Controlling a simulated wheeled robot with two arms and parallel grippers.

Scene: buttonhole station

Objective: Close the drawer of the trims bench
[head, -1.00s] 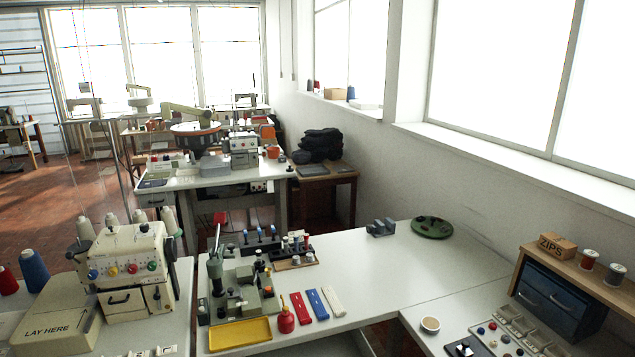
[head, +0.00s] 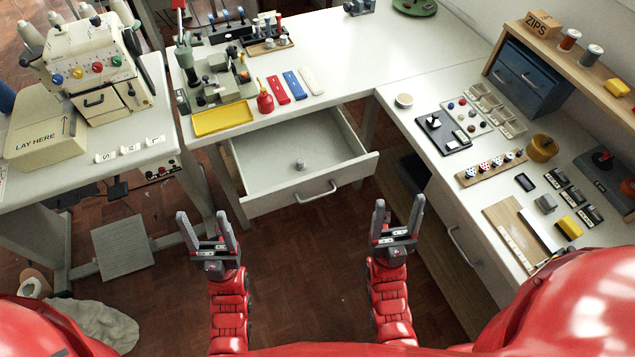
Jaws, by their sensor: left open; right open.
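A white drawer (head: 262,172) stands pulled out from under the white bench in the middle of the view. Its front panel (head: 318,187) faces me and carries a metal bar handle (head: 316,193). A small grey round item (head: 299,165) lies on the drawer's floor. My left gripper (head: 202,215) is open and empty, in front of the drawer and to the left of its front panel. My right gripper (head: 398,203) is open and empty, to the right of and nearer than the panel's right end. Neither gripper touches the drawer.
The bench top holds a yellow tray (head: 222,119), a red bottle (head: 265,101) and a grey-green machine (head: 213,80). A side bench (head: 417,113) with a closed drawer is on the right. A sewing machine table (head: 150,90) is on the left. The floor before the drawer is clear.

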